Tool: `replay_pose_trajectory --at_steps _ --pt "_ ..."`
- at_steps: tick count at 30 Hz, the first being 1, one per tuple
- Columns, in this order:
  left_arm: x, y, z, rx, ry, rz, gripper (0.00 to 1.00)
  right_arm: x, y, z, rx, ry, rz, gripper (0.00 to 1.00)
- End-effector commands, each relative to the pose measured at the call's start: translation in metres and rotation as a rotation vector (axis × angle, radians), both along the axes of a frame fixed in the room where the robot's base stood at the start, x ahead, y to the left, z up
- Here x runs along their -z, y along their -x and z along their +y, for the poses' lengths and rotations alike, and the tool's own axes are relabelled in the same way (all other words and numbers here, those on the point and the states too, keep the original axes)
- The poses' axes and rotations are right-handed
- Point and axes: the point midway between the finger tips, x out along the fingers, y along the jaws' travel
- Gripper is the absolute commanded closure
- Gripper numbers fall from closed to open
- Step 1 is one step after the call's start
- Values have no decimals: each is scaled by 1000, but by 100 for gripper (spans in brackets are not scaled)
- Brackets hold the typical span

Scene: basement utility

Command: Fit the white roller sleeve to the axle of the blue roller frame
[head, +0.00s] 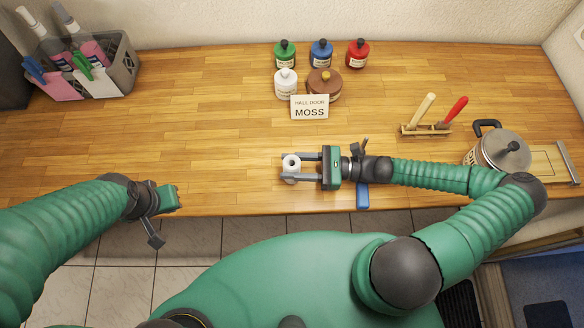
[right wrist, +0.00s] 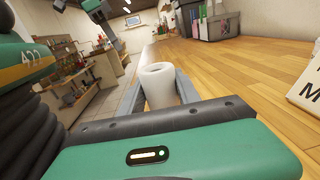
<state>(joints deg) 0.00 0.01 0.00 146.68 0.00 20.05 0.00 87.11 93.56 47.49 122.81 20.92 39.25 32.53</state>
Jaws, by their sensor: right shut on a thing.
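The white roller sleeve (head: 291,162) stands about upright between the fingers of my right gripper (head: 300,165), near the table's front edge. My right gripper is shut on it. In the right wrist view the sleeve (right wrist: 159,85) shows its open, hollow top end between the grey fingers. A blue handle-like piece (head: 362,196) lies at the front edge under my right wrist and may be part of the blue roller frame. My right arm hides the rest, and no axle can be made out. My left gripper (head: 165,200) is at the front left edge, its fingers not clear.
Several paint bottles (head: 322,53), a brown pot (head: 324,84) and a "MOSS" sign (head: 309,107) stand at the back. A grey crate (head: 110,68) is back left. A tool rack (head: 427,130) and a lidded tin (head: 500,153) stand right. The middle left table is clear.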

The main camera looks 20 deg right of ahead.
Motion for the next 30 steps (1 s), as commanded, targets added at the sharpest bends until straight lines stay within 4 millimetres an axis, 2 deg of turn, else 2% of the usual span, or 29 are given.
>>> replay_pose_trajectory --at_steps 10,14,18,23,30 --pt "1 0 0 0 0 0 100 -4 0 0 0 3 -1 100" --pt "3 0 0 0 0 0 100 -16 0 0 -1 3 -1 100" --pt "6 0 0 0 0 0 100 -37 1 0 -2 3 -2 100" --pt "12 0 0 0 0 0 100 -36 31 -22 4 5 1 100" --pt "20 0 0 0 0 0 100 -42 88 -61 5 6 4 100"
